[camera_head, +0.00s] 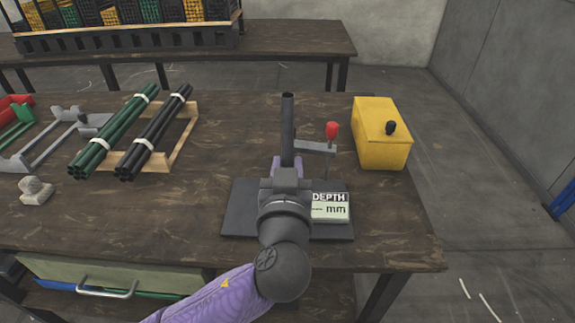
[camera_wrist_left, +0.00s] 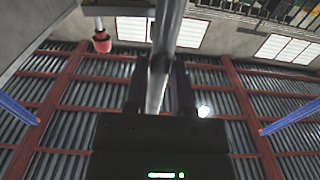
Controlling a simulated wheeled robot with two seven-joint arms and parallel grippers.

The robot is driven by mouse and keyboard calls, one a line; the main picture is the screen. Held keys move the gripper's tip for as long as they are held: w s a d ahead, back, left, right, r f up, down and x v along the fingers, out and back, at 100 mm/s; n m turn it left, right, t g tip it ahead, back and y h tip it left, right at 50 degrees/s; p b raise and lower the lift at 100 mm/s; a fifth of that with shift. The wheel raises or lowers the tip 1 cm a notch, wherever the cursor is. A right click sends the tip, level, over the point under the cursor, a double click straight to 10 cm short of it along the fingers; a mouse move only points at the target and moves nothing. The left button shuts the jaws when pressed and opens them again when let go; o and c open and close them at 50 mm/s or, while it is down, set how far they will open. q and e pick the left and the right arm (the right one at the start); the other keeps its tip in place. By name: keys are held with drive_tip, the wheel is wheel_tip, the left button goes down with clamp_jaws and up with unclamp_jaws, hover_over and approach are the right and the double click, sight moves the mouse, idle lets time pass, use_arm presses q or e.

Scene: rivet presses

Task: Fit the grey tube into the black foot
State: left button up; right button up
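The grey tube (camera_head: 287,125) stands upright above the dark base plate of the press in the head view. My left gripper (camera_head: 287,172) is around the tube, and its wrist hides the lower part. In the left wrist view the tube (camera_wrist_left: 163,60) runs between the two fingers of the left gripper (camera_wrist_left: 160,88), which look closed against its sides. I cannot make out the black foot; the area at the tube's lower end is hidden behind my wrist. My right gripper is out of view.
The press base plate (camera_head: 240,212) carries a DEPTH mm sign (camera_head: 330,208). Its lever with a red knob (camera_head: 332,130) stands close right of the tube. A yellow box (camera_head: 383,140) is farther right. Green tubes (camera_head: 117,133) and black tubes (camera_head: 155,135) lie bundled at left. Front-left tabletop is mostly clear.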

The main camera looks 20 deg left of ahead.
use_arm(q)
drive_tip(key=o, duration=0.4)
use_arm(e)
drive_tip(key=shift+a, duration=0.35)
use_arm(q)
drive_tip(key=shift+s, duration=0.1)
drive_tip(key=shift+p+v, duration=0.85)
drive_tip(key=shift+v, duration=4.05)
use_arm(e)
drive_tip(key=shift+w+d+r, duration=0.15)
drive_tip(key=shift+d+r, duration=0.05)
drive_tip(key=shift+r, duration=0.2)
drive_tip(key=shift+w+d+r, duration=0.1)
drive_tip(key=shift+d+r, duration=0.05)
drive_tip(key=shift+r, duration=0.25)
